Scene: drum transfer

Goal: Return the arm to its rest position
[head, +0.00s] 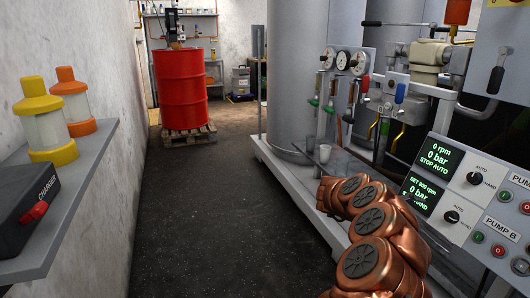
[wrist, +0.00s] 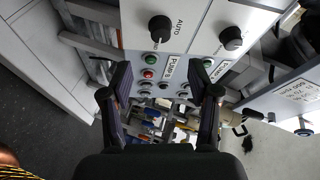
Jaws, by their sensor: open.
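My gripper (wrist: 160,72) is open in the wrist view, with its two dark fingers spread wide and nothing between them. Beyond the fingers is the pump control panel (wrist: 177,48), with black knobs and green and red buttons. I cannot tell the exact distance to it. In the head view my copper-coloured arm (head: 375,240) is folded at the lower right, in front of the same panel (head: 461,186) with its two green-lit displays. The gripper itself does not show in the head view.
A red drum (head: 181,90) stands on a wooden pallet (head: 188,134) at the back. A wall shelf (head: 85,185) on the left holds two yellow and orange containers and a charger (head: 35,207). Tall grey tanks (head: 300,75) stand at the right. The dark floor (head: 217,215) between is clear.

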